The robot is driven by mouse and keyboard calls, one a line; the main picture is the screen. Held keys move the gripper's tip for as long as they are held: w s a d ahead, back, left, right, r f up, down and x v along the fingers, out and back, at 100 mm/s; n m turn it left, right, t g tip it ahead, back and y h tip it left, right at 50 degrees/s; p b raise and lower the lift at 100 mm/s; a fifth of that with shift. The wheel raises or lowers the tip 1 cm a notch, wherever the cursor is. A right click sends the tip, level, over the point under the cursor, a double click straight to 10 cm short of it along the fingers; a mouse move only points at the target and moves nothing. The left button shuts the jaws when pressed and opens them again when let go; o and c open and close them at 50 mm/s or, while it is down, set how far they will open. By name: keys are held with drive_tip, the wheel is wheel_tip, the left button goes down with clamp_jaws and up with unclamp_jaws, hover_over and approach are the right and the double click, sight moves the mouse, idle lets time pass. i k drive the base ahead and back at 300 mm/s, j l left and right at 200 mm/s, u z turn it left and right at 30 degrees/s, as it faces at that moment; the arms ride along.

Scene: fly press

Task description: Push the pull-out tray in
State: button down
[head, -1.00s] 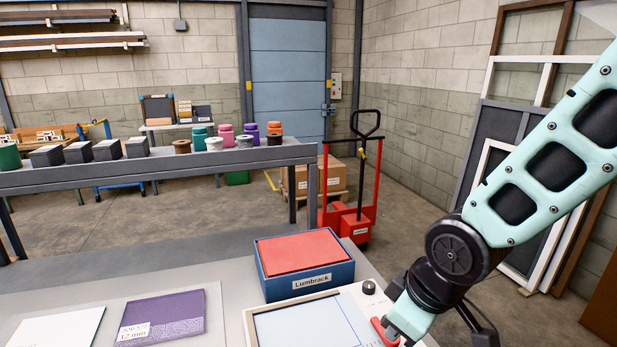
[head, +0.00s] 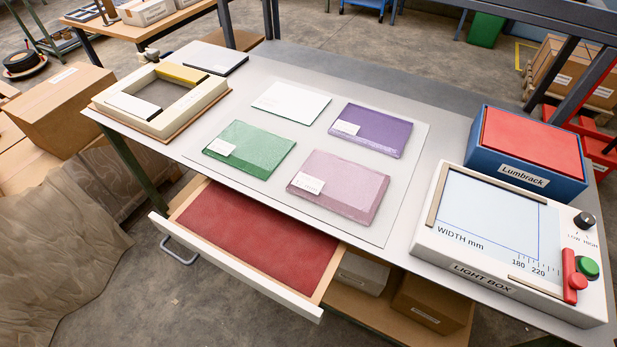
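The pull-out tray (head: 257,237) is out from under the front of the workbench (head: 415,235) in the head view. It has a red lining, a pale wooden rim and a white front panel (head: 235,266). A grey bar handle (head: 178,250) sits on the left part of that front. The tray looks empty. Its back end is hidden under the benchtop. My gripper and arm are not in this view.
Several coloured sample sheets lie on a grey mat (head: 404,207). A light box (head: 492,240) and a blue Lumbrack box (head: 525,178) stand at the right. A cream frame (head: 160,103) stands at the left, beside a cardboard box (head: 60,108). Floor before the tray is clear.

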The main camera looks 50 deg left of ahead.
sight(292, 264)
drive_tip(key=u, duration=2.3)
